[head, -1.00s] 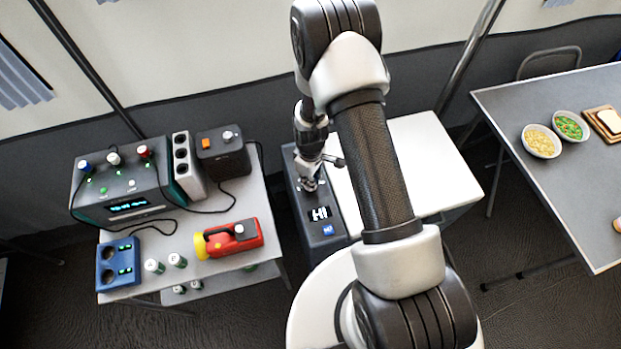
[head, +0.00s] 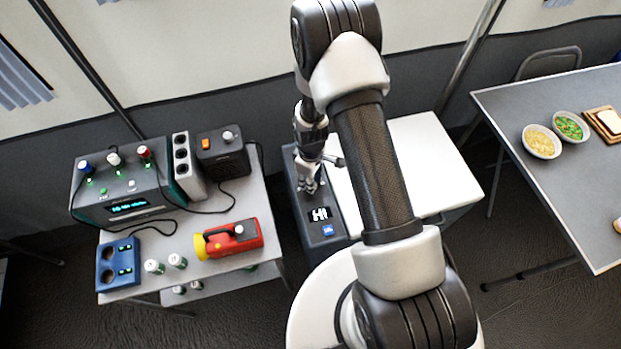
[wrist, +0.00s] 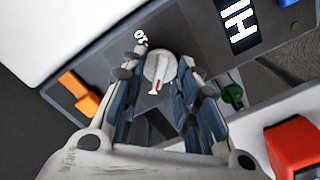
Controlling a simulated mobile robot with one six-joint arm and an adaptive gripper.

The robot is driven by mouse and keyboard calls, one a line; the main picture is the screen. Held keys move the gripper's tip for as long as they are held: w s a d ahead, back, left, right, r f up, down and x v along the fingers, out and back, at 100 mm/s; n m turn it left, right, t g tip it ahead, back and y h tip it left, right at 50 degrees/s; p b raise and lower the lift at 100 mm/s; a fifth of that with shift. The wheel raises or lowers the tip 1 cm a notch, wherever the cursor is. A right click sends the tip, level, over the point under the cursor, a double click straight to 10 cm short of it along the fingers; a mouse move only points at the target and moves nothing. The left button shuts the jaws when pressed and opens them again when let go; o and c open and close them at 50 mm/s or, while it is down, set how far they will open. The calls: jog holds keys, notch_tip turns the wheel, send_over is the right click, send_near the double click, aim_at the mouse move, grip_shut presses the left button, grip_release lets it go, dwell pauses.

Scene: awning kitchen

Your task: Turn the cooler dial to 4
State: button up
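The cooler is a white box (head: 425,150) with a dark grey control strip (head: 336,247) along its left side. The round pale dial (wrist: 158,66) has a red-marked pointer directed toward the bottom of the wrist view. A white numeral mark is partly visible beside it. My gripper (wrist: 160,78) is over the strip with its two fingers apart, one on each side of the dial. I cannot tell whether the fingertips touch it. In the head view my gripper (head: 309,187) hides the dial.
A blue button (head: 328,231) lies below the display. A side table at left holds a power station (head: 122,190), a red-and-yellow flashlight (head: 236,240) and a blue charger (head: 118,264).

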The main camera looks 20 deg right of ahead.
notch_tip(320, 180, up, 12)
dwell(0.6)
dwell(0.4)
